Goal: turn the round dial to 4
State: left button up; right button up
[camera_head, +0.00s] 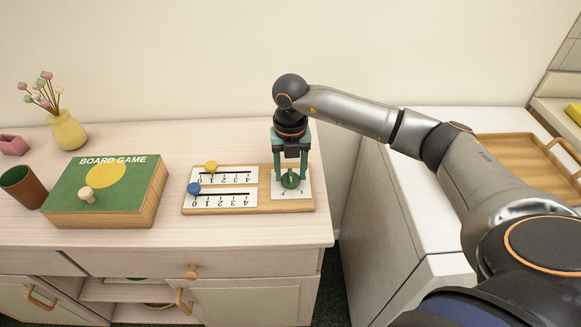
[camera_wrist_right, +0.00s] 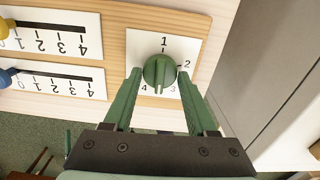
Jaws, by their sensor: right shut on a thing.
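The round green dial (camera_head: 290,181) sits on a white plate at the right end of a wooden board (camera_head: 240,209). In the right wrist view the dial (camera_wrist_right: 159,71) has a raised bar across it, and the numbers 1 to 4 are printed around it. My right gripper (camera_head: 291,176) comes down from above and is shut on the dial, one green finger at each side. My left gripper is not in view.
Two sliders with a yellow knob (camera_head: 210,167) and a blue knob (camera_head: 194,188) share the board. A board game box (camera_head: 105,190), a brown cup (camera_head: 22,187) and a yellow vase (camera_head: 67,131) stand left. A wooden tray (camera_head: 500,150) lies on the white cabinet at right.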

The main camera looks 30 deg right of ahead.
aim_at(291, 175)
jog(key=m+p, duration=0.2)
jog(key=m, duration=0.4)
jog(key=shift+r, duration=0.1)
jog(key=shift+m, duration=0.4)
jog(key=o, duration=1.4)
jog(key=shift+c, duration=0.2)
notch_tip(291, 175, up, 12)
jog(key=shift+r, duration=0.2)
jog(key=shift+s, duration=0.1)
